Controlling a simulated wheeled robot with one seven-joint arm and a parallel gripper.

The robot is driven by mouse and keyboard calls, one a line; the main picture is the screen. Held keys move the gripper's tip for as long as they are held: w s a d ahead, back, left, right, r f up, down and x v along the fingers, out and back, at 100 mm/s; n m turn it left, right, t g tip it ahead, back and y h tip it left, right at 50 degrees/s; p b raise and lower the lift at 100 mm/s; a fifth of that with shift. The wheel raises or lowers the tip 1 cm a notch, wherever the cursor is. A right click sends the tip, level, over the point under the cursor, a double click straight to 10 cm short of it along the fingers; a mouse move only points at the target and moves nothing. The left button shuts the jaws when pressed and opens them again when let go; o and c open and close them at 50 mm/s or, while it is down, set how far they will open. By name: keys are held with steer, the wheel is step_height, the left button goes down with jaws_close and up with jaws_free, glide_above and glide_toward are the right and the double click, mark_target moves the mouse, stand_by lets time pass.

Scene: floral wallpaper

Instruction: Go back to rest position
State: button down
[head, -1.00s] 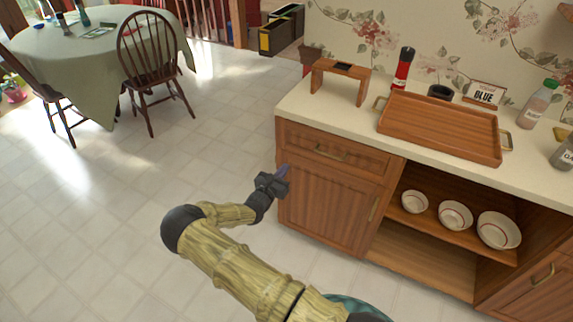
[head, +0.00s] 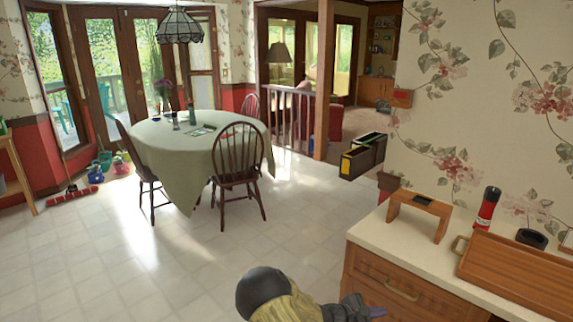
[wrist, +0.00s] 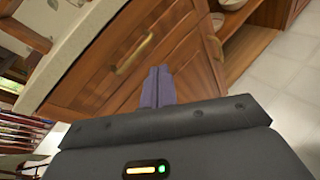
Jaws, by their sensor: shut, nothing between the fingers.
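My gripper (wrist: 157,88) shows in the wrist view with its two purple fingers pressed together and nothing between them. It points toward the wooden cabinet front (wrist: 150,70), apart from it as far as I can tell. In the head view my gripper (head: 377,312) is at the bottom edge, left of the cabinet drawer (head: 400,285), and mostly cut off. Only the bent part of my arm shows beside it.
A counter (head: 385,232) at the right holds a wooden stand (head: 418,212), a red bottle (head: 487,208), a black ring-shaped item (head: 531,238) and a wooden tray (head: 520,275). A round table (head: 190,150) with chairs stands at the back left. The tiled floor between is clear.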

steer(key=s+a+r+m+g+y+p, duration=0.1)
steer(key=s+r+m+g+y+p, duration=0.1)
steer(key=s+r+m+g+y, duration=0.25)
steer(key=s+a+r+m+g+y+p, duration=0.1)
steer(key=s+r+m+y, duration=0.1)
steer(key=s+r+m, duration=0.45)
steer(key=s+a+r+m+t+y+p, duration=0.3)
steer(key=s+a+r+m+y+p, duration=0.2)
steer(key=s+a+r, duration=0.5)
steer(key=s+r+m+y, duration=0.1)
steer(key=s+r+y, duration=0.1)
steer(key=s+r, duration=0.1)
steer(key=shift+r+m, duration=0.4)
steer(key=shift+r, duration=0.25)
